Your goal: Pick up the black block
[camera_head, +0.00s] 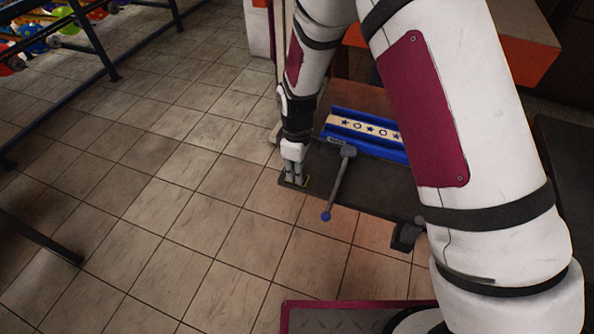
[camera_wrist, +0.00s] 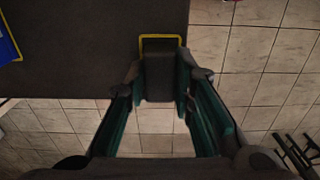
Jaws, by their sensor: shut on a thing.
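The black block (camera_wrist: 159,80) sits between the fingertips of my gripper (camera_wrist: 160,88) in the wrist view, with a finger pressed to each side. A yellow outline (camera_wrist: 160,37) shows on the dark table just beyond the block. In the head view, my gripper (camera_head: 294,178) points down at the near left corner of the dark table (camera_head: 375,190), and the block is hard to make out there. I cannot tell whether the block touches the table.
A blue tray with a star-patterned strip (camera_head: 370,131) lies on the table, right of my gripper. A grey lever with a blue ball end (camera_head: 340,180) sticks out past the table's front edge. Tiled floor (camera_head: 180,200) is open on the left; a dark rack (camera_head: 105,45) stands further left.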

